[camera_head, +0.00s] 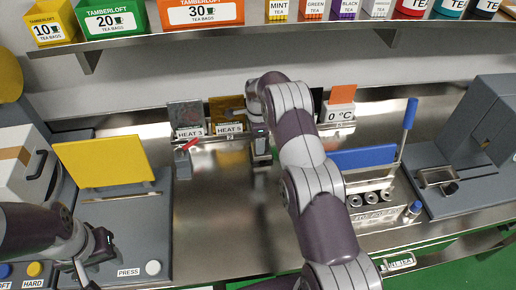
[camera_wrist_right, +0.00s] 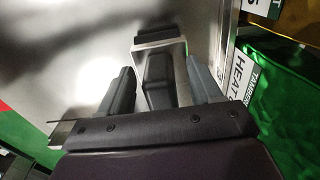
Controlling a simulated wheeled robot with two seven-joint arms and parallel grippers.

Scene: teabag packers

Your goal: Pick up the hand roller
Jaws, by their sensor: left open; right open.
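What looks like the hand roller, a dark grey grip in a pale metal frame (camera_wrist_right: 162,65), stands between the fingers of my right gripper (camera_wrist_right: 163,82) in the right wrist view. The fingers are apart, one on each side of it; a gap shows and I cannot tell whether either touches. In the head view my right gripper (camera_head: 260,145) is at the back middle of the steel counter, near the HEAT labels, partly covered by my right arm. The roller is hard to make out there. My left gripper (camera_head: 97,258) is open and empty at the lower left, above the press.
Packs labelled HEAT (camera_head: 188,118) stand close behind my right gripper. A press with a yellow plate (camera_head: 105,160) is at the left. A blue-handled lever (camera_head: 408,125) and a grey machine (camera_head: 488,125) are at the right. The steel counter's middle (camera_head: 220,225) is clear.

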